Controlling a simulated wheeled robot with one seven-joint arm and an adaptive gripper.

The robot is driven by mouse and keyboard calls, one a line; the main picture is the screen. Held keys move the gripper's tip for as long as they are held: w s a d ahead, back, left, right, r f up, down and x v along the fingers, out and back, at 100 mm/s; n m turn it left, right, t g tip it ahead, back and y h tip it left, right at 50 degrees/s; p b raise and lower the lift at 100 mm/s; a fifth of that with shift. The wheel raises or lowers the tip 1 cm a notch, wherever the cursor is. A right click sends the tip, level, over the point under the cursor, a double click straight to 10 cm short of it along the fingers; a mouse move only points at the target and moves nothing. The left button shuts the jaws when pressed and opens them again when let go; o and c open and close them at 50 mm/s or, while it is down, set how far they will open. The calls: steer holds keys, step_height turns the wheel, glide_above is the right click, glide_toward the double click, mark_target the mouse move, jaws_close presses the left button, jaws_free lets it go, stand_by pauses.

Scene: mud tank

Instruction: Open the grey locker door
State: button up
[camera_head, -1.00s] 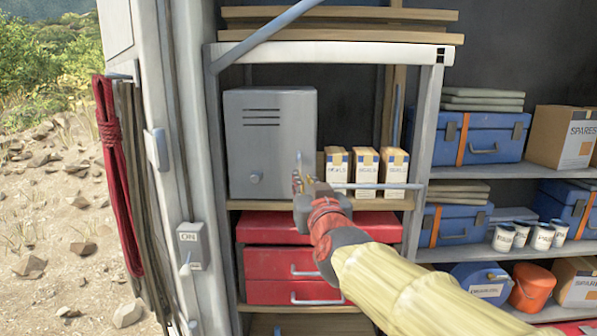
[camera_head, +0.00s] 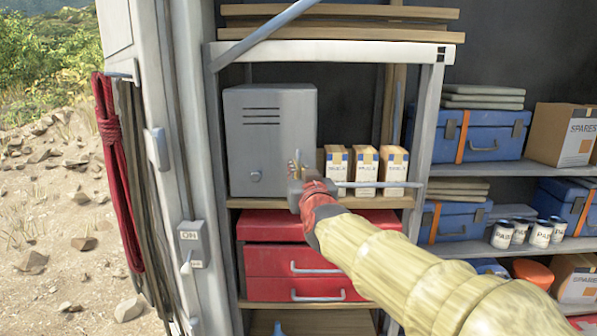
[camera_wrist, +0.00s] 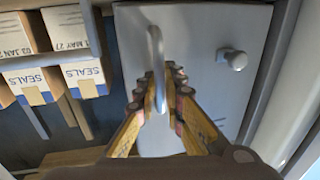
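The grey locker (camera_head: 270,135) stands on the shelf with its door shut. My gripper (camera_head: 297,165) is in front of the locker's lower right edge. In the wrist view, the fingers of my gripper (camera_wrist: 160,75) stand apart on either side of a curved grey handle (camera_wrist: 155,45) on the locker door (camera_wrist: 200,25). A narrow gap seems to show beside the handle; contact is not clear. The gripper hides the handle's lower part in the head view.
Red drawers (camera_head: 290,262) are below. A shelf post (camera_head: 425,130) is on the right, and a diagonal brace (camera_head: 262,35) crosses above. Open sandy ground lies left.

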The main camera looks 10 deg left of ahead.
jaws_close()
stand_by(0.3)
steer(key=shift+s, duration=0.15)
